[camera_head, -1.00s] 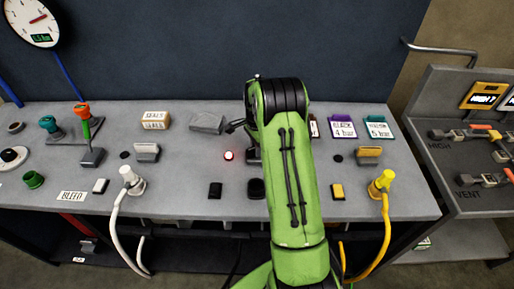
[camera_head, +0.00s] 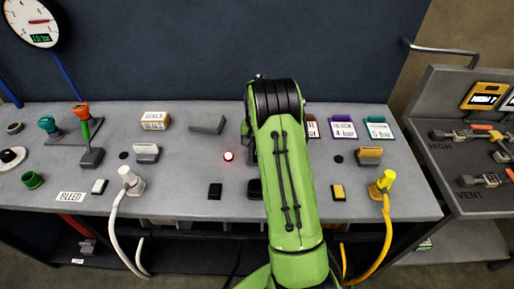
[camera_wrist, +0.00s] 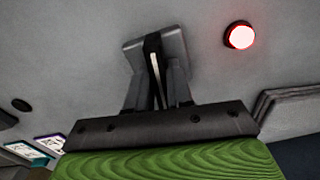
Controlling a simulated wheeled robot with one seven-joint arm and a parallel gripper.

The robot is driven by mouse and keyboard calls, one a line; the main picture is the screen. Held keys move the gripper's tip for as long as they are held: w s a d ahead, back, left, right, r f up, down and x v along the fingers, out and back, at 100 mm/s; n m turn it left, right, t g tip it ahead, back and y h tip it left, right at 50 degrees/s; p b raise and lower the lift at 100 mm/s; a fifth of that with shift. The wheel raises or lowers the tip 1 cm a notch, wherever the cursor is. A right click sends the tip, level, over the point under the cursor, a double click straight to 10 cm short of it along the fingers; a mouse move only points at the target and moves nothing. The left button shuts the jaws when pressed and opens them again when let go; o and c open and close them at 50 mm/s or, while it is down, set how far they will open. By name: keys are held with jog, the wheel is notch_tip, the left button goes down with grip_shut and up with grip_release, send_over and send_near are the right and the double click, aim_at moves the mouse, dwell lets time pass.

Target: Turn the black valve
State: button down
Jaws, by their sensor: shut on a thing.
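The black valve stands on the bench just behind my wrist. My arm hides most of it in the head view. In the wrist view the valve's grey block (camera_wrist: 138,52) shows, with a thin dark lever (camera_wrist: 154,58) on it that has a pale edge. My gripper (camera_wrist: 155,75) has its two dark fingers on either side of this lever, closed on it. The gripper itself is hidden behind my green arm in the head view. A gauge (camera_head: 31,22) at the top left has a red needle pointing right.
A lit red lamp (camera_head: 228,156) sits just left of the arm. A silver valve (camera_head: 146,152) and a yellow valve (camera_head: 369,155) stand farther off on the bench (camera_head: 190,160). White (camera_head: 131,181) and yellow (camera_head: 387,180) hose connectors are at the front edge. A grey wedge (camera_head: 207,125) lies behind.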

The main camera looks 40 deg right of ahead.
jog(key=shift+r+n, duration=0.1)
jog(key=shift+n, duration=0.7)
jog(key=c, duration=1.1)
grip_release()
notch_tip(320, 180, up, 16)
jog(key=p, duration=0.2)
